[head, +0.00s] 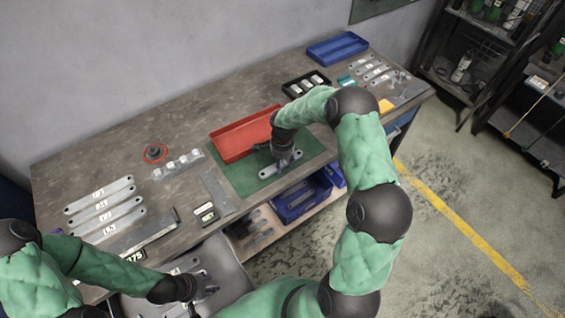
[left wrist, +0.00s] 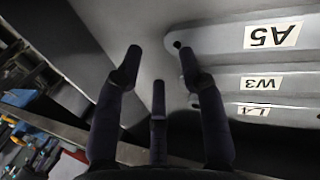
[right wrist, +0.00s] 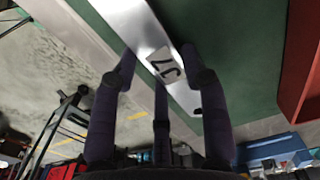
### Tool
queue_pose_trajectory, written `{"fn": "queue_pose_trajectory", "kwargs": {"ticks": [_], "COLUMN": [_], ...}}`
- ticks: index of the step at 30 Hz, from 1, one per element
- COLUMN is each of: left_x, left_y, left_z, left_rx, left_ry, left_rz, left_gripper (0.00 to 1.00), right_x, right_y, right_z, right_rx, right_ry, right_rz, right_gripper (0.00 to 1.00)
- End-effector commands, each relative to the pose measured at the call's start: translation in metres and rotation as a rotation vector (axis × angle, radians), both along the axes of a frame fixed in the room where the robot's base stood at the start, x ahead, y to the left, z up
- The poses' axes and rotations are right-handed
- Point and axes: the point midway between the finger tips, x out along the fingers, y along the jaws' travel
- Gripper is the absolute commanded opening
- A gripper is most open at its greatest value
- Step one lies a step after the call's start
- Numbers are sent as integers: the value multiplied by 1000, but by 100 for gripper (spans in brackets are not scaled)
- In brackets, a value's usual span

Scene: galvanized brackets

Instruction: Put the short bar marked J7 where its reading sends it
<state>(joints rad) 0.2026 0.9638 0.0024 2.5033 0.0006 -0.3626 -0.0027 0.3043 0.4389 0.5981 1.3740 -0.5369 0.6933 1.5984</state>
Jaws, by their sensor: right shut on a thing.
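The short bar marked J7 (head: 267,172) is a pale metal bar over the green mat (head: 245,180). Whether the bar touches the mat I cannot tell. My left gripper (head: 207,287) is open and empty at the near grey surface. In the left wrist view its fingers (left wrist: 158,62) are apart beside bars marked A5 (left wrist: 225,38), W3 and one more.
Several long labelled bars (head: 100,195) lie at the left. A black tray (head: 305,85), a blue tray (head: 337,48) and small brackets (head: 375,70) are at the far right end. Blue bins (head: 300,200) sit below the bench's front edge.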

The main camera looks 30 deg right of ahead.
Motion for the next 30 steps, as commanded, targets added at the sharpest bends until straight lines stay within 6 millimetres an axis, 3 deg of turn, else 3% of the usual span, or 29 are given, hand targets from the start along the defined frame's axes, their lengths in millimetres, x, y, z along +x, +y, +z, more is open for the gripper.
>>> {"fn": "queue_pose_trajectory", "kwargs": {"ticks": [7,8,9,10,23,30], "left_x": [0,0,0,0,0,0], "left_y": [0,0,0,0,0,0], "left_z": [-5,-4,-3,-3,1,5], "left_rx": [0,0,0,0,0,0], "left_ry": [0,0,0,0,0,0], "left_rz": [0,0,0,0,0,0], "left_gripper": [40,40,40,40,40,40], "right_x": [0,0,0,0,0,1], "right_y": [0,0,0,0,0,-1], "right_z": [-3,-3,-3,-2,1,40], "right_rx": [0,0,0,0,0,-2], "right_ry": [-1,1,0,0,0,-4], "right_rz": [0,0,0,0,0,-2], "right_gripper": [0,53,65,69,69,69]}}
